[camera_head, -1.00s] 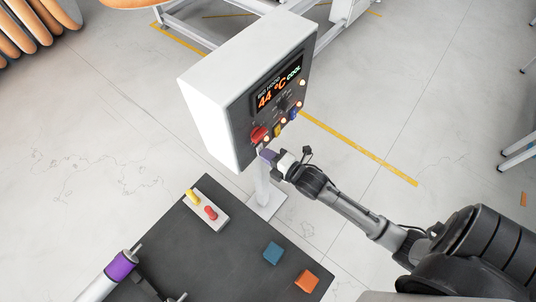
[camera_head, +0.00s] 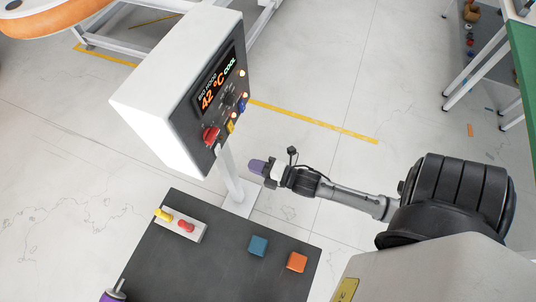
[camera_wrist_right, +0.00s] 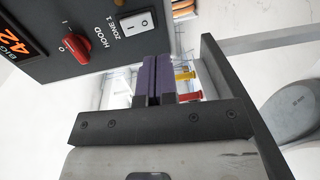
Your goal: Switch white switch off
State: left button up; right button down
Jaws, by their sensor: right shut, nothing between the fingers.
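The white switch (camera_wrist_right: 138,23) is a rocker labelled "HOOD ZONE 1" on the dark front of the control box (camera_head: 190,85). It shows clearly in the right wrist view; which side is pressed is too small to tell. My right gripper (camera_head: 257,167) is shut and empty, its purple fingertips right of the box's post and below its lower edge. In the wrist view the fingertips (camera_wrist_right: 152,78) are together, below the switch and apart from the panel. My left gripper is not in view.
Below stands a dark table (camera_head: 215,265) with a red-and-yellow button box (camera_head: 180,226), a teal block (camera_head: 258,246) and an orange block (camera_head: 297,262).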

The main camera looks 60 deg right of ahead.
jog(key=v, duration=0.2)
jog(key=f+v, duration=0.1)
jog(key=v, duration=0.1)
jog(key=shift+s, duration=0.1)
dwell(0.3)
dwell(0.4)
